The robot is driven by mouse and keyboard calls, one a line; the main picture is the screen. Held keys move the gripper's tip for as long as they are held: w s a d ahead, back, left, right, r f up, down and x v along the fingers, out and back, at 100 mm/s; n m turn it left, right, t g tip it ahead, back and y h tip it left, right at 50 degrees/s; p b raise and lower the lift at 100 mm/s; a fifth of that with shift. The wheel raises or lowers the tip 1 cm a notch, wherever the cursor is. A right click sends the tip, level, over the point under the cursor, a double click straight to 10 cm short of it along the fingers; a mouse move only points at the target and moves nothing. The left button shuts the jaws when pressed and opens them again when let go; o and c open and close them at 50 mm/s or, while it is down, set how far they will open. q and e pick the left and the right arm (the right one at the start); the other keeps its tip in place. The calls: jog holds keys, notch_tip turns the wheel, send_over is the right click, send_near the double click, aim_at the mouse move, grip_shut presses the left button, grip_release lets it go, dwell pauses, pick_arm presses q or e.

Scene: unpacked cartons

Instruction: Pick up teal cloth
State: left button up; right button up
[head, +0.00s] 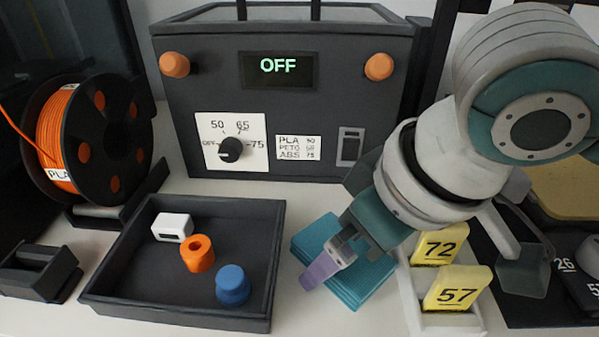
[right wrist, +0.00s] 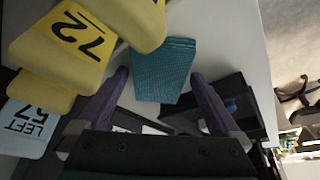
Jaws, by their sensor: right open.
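The teal cloth (head: 368,283) lies folded flat on the pale worktop, right of the dark tray. My right gripper (head: 322,270) is above it in the head view, and its arm and purple fingers hide part of the cloth. In the right wrist view the cloth (right wrist: 164,62) shows between and beyond the two spread purple fingers of the gripper (right wrist: 159,76). The fingers are open with nothing between them. Whether the fingertips touch the cloth cannot be told. My left gripper is not in view.
A dark tray (head: 105,292) holds a white block, an orange ring piece and a blue knob piece. A dark box (head: 290,125) reading OFF stands behind. Yellow tags 72 (head: 440,247) and 57 (head: 458,288) stand close right of the cloth. An orange filament spool (head: 95,140) is at left.

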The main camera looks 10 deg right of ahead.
jog(key=shift+c, duration=0.4)
jog(key=c, duration=1.1)
jog(key=shift+r+b, duration=0.1)
jog(key=shift+b, duration=0.3)
notch_tip(320, 180, up, 20)
jog(key=p, duration=0.5)
jog(key=shift+r, duration=0.15)
